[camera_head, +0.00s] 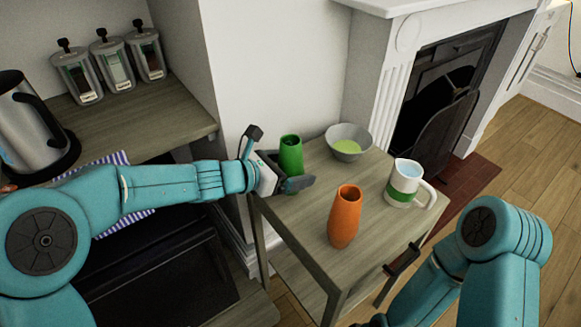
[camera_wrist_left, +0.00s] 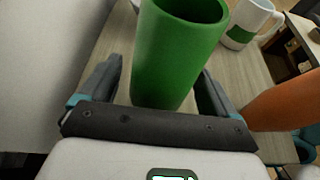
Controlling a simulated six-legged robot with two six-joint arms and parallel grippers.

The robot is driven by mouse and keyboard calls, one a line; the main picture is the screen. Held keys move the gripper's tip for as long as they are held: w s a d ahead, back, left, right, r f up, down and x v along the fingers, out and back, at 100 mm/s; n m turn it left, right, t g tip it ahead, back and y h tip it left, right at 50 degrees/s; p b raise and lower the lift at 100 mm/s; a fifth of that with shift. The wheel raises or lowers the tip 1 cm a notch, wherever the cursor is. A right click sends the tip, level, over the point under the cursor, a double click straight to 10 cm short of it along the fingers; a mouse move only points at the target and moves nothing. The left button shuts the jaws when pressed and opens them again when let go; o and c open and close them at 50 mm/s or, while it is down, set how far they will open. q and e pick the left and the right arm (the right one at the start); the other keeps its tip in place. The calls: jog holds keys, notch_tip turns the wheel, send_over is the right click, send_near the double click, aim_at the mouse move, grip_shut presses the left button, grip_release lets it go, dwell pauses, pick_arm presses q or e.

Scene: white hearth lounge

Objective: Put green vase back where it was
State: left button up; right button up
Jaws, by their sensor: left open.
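The green vase (camera_head: 291,155) stands upright on the small wooden side table (camera_head: 300,212), near its back left edge by the white wall. My left gripper (camera_head: 297,183) is at the vase, low on its body. In the left wrist view the green vase (camera_wrist_left: 175,55) stands between the two fingers of my left gripper (camera_wrist_left: 160,88), which are open, with a gap visible on at least the left side. My right arm (camera_head: 490,250) shows at the lower right, but its gripper is not clearly seen.
An orange vase (camera_head: 345,216) stands at the table's front middle. A grey bowl (camera_head: 349,142) and a white and green mug (camera_head: 405,184) stand at the back and right. A counter (camera_head: 150,118) with a kettle (camera_head: 35,125) and several jars is at left.

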pick_arm(q)
jog(key=p+v, duration=0.2)
jog(key=v, duration=1)
jog(key=s+a+f+m+g+y, duration=0.1)
jog(key=s+f+m+g+y, duration=0.2)
jog(key=f, duration=0.5)
jog(key=s+a+f+m+g+y, duration=0.1)
jog(key=s+f+m, duration=0.3)
jog(key=f, duration=0.5)
jog(key=s+a+f+m+g+y, duration=0.25)
jog(key=s+f, duration=0.25)
jog(key=f, duration=0.3)
jog(key=s+d+f+m, duration=0.1)
jog(key=s+f+m, duration=0.9)
jog(key=m, duration=0.3)
jog(key=shift+s+d+f+m+g, duration=0.2)
jog(key=shift+s+f+m+g, duration=0.2)
jog(key=shift+s, duration=0.3)
jog(key=shift+r, duration=0.1)
